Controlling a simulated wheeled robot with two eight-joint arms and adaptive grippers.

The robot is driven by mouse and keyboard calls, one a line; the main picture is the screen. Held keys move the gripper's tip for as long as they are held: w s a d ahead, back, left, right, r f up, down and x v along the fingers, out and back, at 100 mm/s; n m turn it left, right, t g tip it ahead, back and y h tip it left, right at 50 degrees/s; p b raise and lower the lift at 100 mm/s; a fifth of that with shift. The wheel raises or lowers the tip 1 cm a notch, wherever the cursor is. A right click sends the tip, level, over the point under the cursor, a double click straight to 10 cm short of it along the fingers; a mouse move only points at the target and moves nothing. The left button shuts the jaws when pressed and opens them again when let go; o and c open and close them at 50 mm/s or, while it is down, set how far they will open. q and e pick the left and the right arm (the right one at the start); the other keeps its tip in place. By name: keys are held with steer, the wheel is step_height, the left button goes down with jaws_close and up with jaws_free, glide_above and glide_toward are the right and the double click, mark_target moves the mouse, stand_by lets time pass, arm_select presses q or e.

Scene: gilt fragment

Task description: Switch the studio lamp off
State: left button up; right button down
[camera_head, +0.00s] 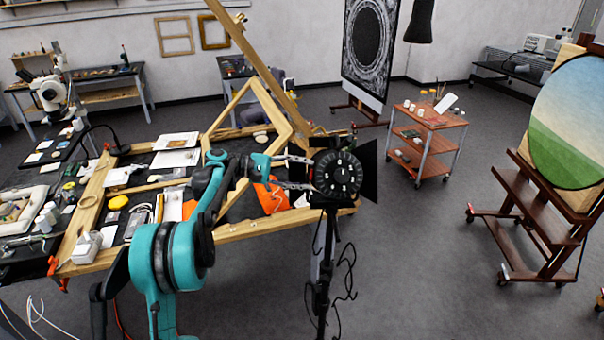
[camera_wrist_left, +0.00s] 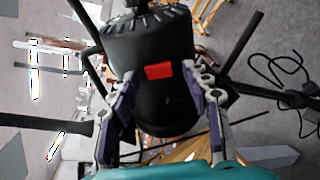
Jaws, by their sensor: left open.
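The studio lamp (camera_head: 338,174) is a black round-backed head with barn-door flaps on a thin black stand, right of the middle in the head view. In the left wrist view the lamp's black body (camera_wrist_left: 150,105) fills the middle, with a red switch (camera_wrist_left: 159,71) on it. My left gripper (camera_head: 307,173) is open at the lamp's left side. In the left wrist view its fingers (camera_wrist_left: 158,75) straddle the switch; whether they touch the lamp I cannot tell. The lamp's front is hidden, and I cannot tell whether it is lit. My right gripper is not in view.
Loose cables (camera_head: 348,270) hang from the lamp stand. A cluttered worktable with a wooden frame (camera_head: 265,228) lies left of the lamp. A wooden trolley (camera_head: 430,118) and an easel with a round painting (camera_head: 572,125) stand to the right. The floor between is clear.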

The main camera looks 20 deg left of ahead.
arm_select(q)
jaws_close()
steer(key=t+b, duration=0.1)
steer(key=b, duration=0.1)
steer(key=n+t+h+b, duration=0.1)
steer(key=b, duration=0.1)
steer(key=f+n+t+b, duration=0.1)
steer(key=t+b, duration=0.1)
steer(key=b, duration=0.1)
steer(key=shift+s+d+h, duration=0.1)
steer(key=shift+s+h, duration=0.15)
steer(key=shift+h, duration=0.15)
steer(key=shift+r, duration=0.1)
jaws_free()
